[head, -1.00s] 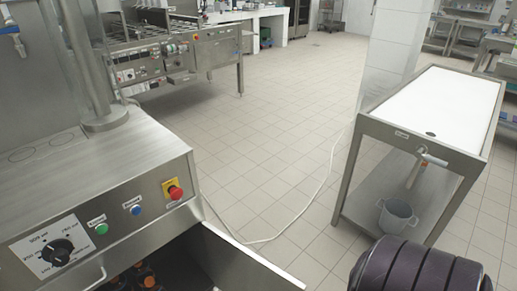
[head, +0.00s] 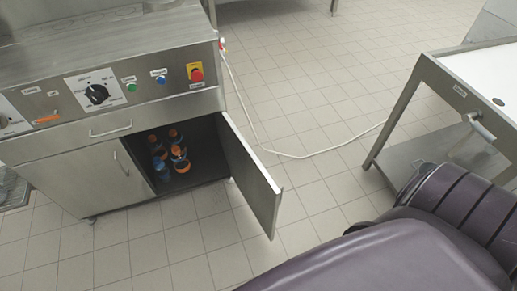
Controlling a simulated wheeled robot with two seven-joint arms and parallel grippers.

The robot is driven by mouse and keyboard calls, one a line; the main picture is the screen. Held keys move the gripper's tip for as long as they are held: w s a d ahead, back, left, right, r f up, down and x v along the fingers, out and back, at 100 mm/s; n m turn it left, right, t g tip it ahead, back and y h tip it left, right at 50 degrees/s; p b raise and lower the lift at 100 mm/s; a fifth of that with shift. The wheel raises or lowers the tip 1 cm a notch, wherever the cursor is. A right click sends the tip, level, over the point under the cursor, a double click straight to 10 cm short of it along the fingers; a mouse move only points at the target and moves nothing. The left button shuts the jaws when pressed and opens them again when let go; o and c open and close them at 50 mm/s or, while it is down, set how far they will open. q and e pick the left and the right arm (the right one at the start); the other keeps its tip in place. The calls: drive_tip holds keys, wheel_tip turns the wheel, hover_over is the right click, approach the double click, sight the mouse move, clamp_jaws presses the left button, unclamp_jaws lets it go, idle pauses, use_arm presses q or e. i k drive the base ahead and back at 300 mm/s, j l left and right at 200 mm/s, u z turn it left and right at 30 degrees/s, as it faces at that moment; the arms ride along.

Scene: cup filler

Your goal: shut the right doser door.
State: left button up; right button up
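The right doser door (head: 251,175) is a steel panel hinged at the right end of the doser cabinet (head: 57,182). It stands wide open, swung out toward me. Inside the open compartment, several dark bottles with orange and blue parts (head: 179,158) stand on the floor of the cabinet. The left cabinet door (head: 105,178) is closed and has a vertical handle. My purple arm fills the lower right of the head view, near the open door but seemingly apart from it. Neither gripper shows in the view.
The control panel above has a black dial (head: 96,94), green and blue buttons and a red emergency stop (head: 196,73). A pale cable (head: 300,156) crosses the tiles. Floor before the cabinet is clear.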

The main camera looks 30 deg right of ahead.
sight(261, 193)
drive_tip(key=l+u, duration=0.15)
drive_tip(key=l, duration=0.6)
drive_tip(key=l+u, duration=0.2)
drive_tip(key=l, duration=0.55)
drive_tip(key=k+l+u, duration=0.15)
drive_tip(key=l, duration=0.6)
